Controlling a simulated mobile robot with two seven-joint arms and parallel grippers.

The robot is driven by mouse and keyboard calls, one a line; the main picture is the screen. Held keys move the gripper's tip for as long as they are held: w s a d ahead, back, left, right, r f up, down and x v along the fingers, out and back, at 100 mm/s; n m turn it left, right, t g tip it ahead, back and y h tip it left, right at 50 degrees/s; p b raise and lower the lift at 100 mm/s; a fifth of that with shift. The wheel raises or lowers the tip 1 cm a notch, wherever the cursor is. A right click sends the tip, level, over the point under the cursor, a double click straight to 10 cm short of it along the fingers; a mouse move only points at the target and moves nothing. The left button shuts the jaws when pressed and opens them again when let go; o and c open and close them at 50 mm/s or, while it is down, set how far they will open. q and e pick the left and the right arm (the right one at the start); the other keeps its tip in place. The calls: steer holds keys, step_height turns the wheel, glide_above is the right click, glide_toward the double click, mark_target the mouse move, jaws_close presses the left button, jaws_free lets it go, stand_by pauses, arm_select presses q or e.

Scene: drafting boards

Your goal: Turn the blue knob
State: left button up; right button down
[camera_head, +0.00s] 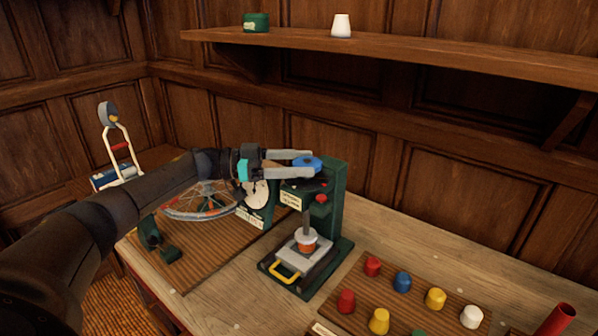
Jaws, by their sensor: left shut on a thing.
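The blue knob (308,163) sits on top of a green press-like stand (335,190) near the middle of the bench. My left gripper (306,164) reaches in from the left, its two grey fingers on either side of the knob and shut on it. A small red knob (321,198) is just below on the stand. Below that, an orange-and-white piece (306,240) sits under the spindle on a plate with a yellow handle (285,273). My right gripper is not in view.
A wheel (200,201) on a wooden board stands left of the press, partly under my left arm. A board with several coloured pegs (402,282) lies at the front right. A shelf (430,48) with a green tin (256,22) and white cup (341,25) runs above.

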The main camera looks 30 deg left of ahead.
arm_select(q)
steer(key=shift+f, duration=0.1)
stand_by(0.4)
steer(key=o, duration=1.2)
steer(key=shift+o, duration=0.2)
steer(key=b+v, duration=0.3)
steer(key=v, duration=1.2)
steer(key=shift+a, duration=0.1)
